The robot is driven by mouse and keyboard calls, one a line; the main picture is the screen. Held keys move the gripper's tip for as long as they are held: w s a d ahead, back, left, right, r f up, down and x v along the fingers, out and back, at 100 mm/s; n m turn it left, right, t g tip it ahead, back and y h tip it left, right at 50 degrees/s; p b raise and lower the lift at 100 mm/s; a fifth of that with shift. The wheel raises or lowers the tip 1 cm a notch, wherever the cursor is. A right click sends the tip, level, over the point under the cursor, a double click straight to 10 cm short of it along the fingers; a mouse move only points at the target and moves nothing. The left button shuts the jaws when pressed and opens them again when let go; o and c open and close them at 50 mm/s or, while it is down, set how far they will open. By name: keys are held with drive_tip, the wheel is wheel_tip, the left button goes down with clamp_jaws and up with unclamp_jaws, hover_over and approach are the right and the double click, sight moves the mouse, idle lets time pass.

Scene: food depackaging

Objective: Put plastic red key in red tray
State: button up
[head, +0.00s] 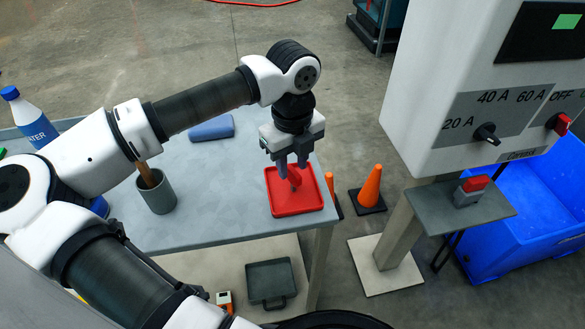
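The red tray (312,198) lies on the grey table near its right end. My gripper (292,168) points down over the tray, with its two grey-purple fingers above the tray's far half. A small red piece (295,178), which looks like the plastic red key, shows at the fingertips and reaches down toward the tray. The fingers appear closed around it. Red against red makes it hard to tell whether its lower end touches the tray floor.
On the table (230,222) are a grey cup (158,194) holding a brown handle, a blue case (211,128) and a water bottle (30,118).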

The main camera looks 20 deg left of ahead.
sight(293, 170)
wheel_tip(293, 170, up, 10)
drive_tip(key=b, duration=0.1)
drive_tip(key=shift+d+f, duration=0.1)
